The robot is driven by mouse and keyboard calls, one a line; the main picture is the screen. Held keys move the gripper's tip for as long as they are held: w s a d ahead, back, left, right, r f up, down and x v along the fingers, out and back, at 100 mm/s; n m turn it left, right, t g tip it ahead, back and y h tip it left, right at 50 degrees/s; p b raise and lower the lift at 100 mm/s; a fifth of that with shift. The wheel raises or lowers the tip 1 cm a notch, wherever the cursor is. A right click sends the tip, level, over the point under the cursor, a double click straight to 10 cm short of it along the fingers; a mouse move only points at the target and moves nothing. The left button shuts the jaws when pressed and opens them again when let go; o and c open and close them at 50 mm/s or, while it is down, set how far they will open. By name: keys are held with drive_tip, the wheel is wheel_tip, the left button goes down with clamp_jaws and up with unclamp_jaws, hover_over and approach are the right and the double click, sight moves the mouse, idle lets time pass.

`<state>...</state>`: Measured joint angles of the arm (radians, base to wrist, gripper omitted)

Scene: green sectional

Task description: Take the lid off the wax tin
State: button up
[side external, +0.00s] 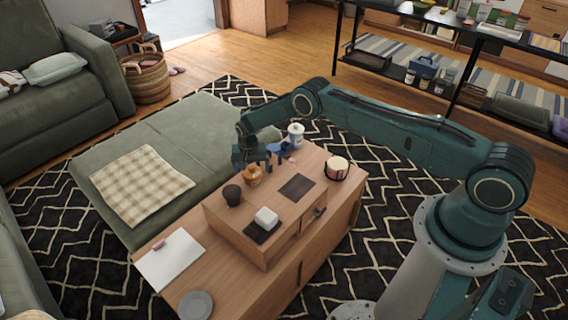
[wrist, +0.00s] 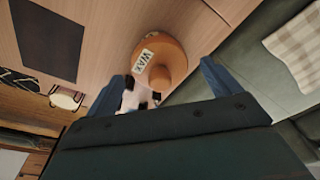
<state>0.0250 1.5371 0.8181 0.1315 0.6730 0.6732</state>
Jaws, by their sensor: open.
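The wax tin (wrist: 172,45) is round and orange-brown with a white label reading WAX. A round knob (wrist: 160,77) stands up from its lid, which sits on the tin. In the side view the tin (side external: 253,178) stands on the raised wooden part of the low table. My gripper (side external: 254,163) is just above and behind it there. In the wrist view my gripper (wrist: 162,86) is open, with one blue finger on each side of the knob and a gap to both. Whether the fingertips are level with the knob is hard to tell.
A dark cup (side external: 232,195) stands close to the tin. A dark mat (side external: 297,187), a round candle-like jar (side external: 337,169), a white block (side external: 266,218) and a white bottle (side external: 296,135) are also on the table. The green sofa seat (side external: 190,135) lies beside it.

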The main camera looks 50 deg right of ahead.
sight(251, 166)
drive_tip(key=shift+c, duration=0.4)
drive_tip(key=c, duration=0.9)
drive_tip(key=shift+r, duration=0.1)
drive_tip(key=shift+c, duration=0.2)
wheel_tip(251, 166, up, 20)
idle(0.5)
